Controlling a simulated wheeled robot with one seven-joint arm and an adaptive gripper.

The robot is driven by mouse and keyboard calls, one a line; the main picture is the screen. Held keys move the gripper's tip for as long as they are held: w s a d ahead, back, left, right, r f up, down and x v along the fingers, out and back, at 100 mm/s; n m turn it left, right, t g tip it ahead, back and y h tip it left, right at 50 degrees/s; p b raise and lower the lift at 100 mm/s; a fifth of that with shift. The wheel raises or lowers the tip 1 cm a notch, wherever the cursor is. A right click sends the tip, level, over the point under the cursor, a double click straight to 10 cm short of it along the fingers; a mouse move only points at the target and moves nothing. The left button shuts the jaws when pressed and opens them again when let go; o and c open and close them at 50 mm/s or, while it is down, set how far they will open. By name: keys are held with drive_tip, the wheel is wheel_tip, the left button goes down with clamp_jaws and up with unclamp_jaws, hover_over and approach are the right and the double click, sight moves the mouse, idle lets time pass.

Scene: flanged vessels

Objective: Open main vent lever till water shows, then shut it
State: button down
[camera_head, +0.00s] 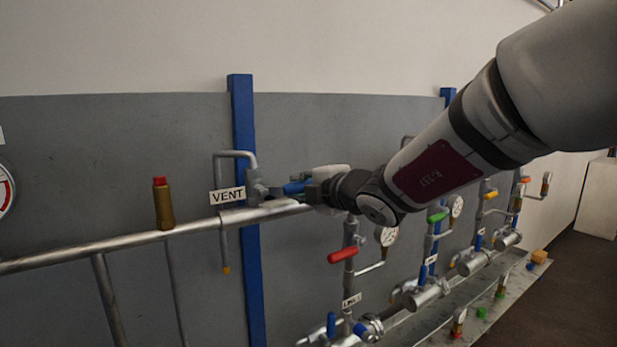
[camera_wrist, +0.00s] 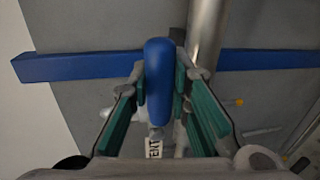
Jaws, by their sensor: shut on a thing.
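The blue vent lever (camera_head: 297,187) sticks out to the right from the valve beside the VENT label (camera_head: 227,196), roughly in line with the main pipe. In the wrist view the lever (camera_wrist: 158,70) stands lengthwise between the green finger pads. My gripper (camera_head: 316,190) is shut on it; its fingers (camera_wrist: 160,84) lie on both sides. A bent vent pipe (camera_head: 218,165) rises from the valve and turns down to an open end with an orange tip (camera_head: 226,270). I see no water at that end.
A brass fitting with a red cap (camera_head: 162,203) stands on the main pipe (camera_head: 110,245). Below my arm are a red lever (camera_head: 342,256), a green lever (camera_head: 437,217), gauges and blue handles. A blue upright (camera_head: 244,130) stands behind the vent.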

drive_tip(key=shift+f+m, duration=0.3)
drive_tip(key=c, duration=1.5)
unclamp_jaws()
drive_tip(key=shift+o, duration=0.2)
drive_tip(key=shift+s+d+r, duration=0.15)
drive_tip(key=shift+s+d, duration=0.05)
drive_tip(key=v, duration=1.1)
drive_tip(key=shift+s+d, duration=0.15)
drive_tip(key=shift+s, duration=0.05)
